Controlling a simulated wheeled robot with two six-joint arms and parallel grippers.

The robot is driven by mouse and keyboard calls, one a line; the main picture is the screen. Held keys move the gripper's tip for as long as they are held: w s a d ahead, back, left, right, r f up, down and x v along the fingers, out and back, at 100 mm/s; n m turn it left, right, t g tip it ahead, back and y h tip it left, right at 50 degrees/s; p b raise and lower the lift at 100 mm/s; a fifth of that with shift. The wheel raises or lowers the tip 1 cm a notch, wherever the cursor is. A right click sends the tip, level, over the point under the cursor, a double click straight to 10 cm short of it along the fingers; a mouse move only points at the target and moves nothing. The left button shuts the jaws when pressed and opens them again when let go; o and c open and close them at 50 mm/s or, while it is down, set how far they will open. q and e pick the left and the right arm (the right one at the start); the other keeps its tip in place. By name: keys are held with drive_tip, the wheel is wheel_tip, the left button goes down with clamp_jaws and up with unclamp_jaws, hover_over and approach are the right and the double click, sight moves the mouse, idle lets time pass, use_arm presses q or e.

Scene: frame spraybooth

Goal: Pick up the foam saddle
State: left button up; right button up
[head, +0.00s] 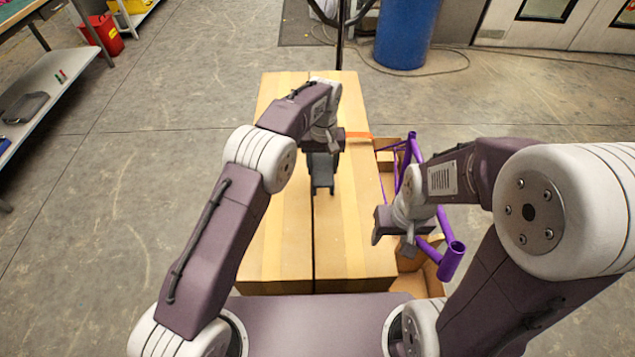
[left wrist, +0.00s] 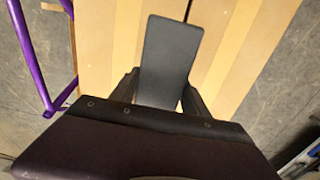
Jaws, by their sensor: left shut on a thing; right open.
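The foam saddle (left wrist: 168,55) is a dark grey flat block. In the left wrist view it sits between the two fingers of my left gripper (left wrist: 160,98), which is shut on it. In the head view my left gripper (head: 322,188) is over the middle of the cardboard boxes; the saddle is hard to tell from the dark fingers there. I cannot tell how far it is above the cardboard. My right gripper (head: 393,240) is open and empty, right of the boxes and close to a purple frame (head: 453,260).
Two long closed cardboard boxes (head: 345,240) lie side by side in front of me. An open carton (head: 410,285) with the purple tubes stands at their right. A blue barrel (head: 403,35) stands behind, and a shelf (head: 45,95) is at far left. The left floor is clear.

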use_arm(q)
drive_tip(key=shift+w+d+r+p, duration=0.2)
drive_tip(key=shift+w+r+p, duration=0.15)
drive_tip(key=shift+w, duration=0.2)
drive_tip(key=shift+w+d+r+p, duration=0.2)
drive_tip(key=shift+w+r+p, duration=0.15)
drive_tip(key=shift+w, duration=0.15)
